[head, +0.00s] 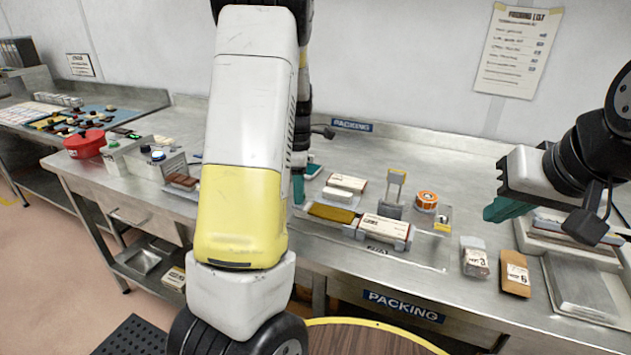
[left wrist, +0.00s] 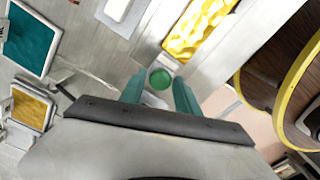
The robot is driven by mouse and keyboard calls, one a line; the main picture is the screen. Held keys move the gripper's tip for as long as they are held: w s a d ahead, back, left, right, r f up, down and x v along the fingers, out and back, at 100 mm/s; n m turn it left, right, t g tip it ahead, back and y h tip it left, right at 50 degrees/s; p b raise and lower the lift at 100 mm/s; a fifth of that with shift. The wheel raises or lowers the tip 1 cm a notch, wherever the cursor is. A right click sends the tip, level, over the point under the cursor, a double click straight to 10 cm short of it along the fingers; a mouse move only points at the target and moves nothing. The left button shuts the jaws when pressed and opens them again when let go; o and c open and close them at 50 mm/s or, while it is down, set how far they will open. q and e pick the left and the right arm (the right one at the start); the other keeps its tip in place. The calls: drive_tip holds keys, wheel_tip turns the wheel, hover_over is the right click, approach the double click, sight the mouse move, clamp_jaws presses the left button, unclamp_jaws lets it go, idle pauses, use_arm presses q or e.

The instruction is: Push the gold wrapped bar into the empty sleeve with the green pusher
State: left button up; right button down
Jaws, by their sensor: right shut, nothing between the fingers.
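The gold wrapped bar (head: 331,213) lies in a track on the packing bench; its crinkled wrapper also shows in the left wrist view (left wrist: 200,25). A pale labelled sleeve (head: 384,229) sits at the right end of the same track; its opening is hidden. The green pusher (left wrist: 160,78) shows its round end in the track, behind the bar. My left gripper (left wrist: 159,88) is open, with a finger on each side of the pusher and gaps visible. In the head view, my left arm hides the pusher. My right gripper (head: 505,208) is shut and empty, raised over the right of the bench.
A grey holder with a yellow-topped tool (head: 396,188) and an orange tape roll (head: 427,200) stand behind the sleeve. White bars (head: 345,185) lie behind the track. Labelled packs (head: 475,260) lie to the right. A red pot (head: 85,144) stands far left.

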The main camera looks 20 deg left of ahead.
use_arm(q)
clamp_jaws()
idle(1.2)
